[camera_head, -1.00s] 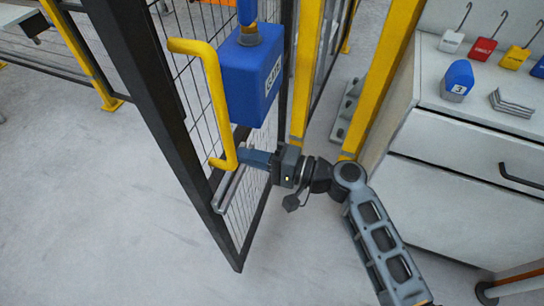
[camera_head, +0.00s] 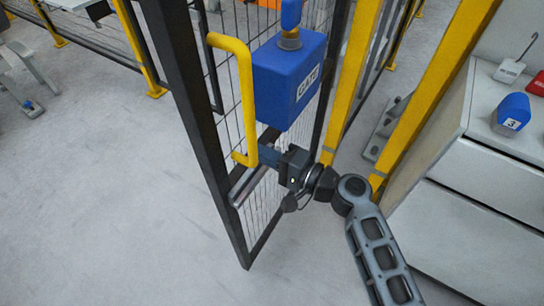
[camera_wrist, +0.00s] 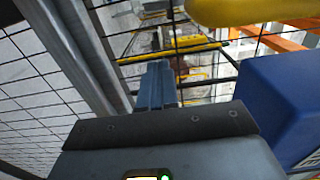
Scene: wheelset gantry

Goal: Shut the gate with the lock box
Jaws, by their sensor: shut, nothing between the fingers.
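The gate is a black-framed wire mesh panel (camera_head: 195,130) standing partly open at an angle. It carries a yellow handle (camera_head: 245,95) and a blue lock box (camera_head: 288,82) labelled GATE. My gripper (camera_head: 266,156) is shut and empty, its fingers beside the lower end of the yellow handle and just below the lock box. Whether the fingers touch the handle or gate cannot be told. In the wrist view, the shut fingers (camera_wrist: 156,84) point toward the mesh, with the handle (camera_wrist: 225,10) above and the lock box (camera_wrist: 285,100) to the right.
Yellow posts (camera_head: 350,85) stand right of the gate. A white drawer cabinet (camera_head: 470,200) is at the right, with a blue padlock-like block marked 3 (camera_head: 511,113) and a red tag (camera_head: 508,70) on top. The grey floor (camera_head: 110,200) left of the gate is open.

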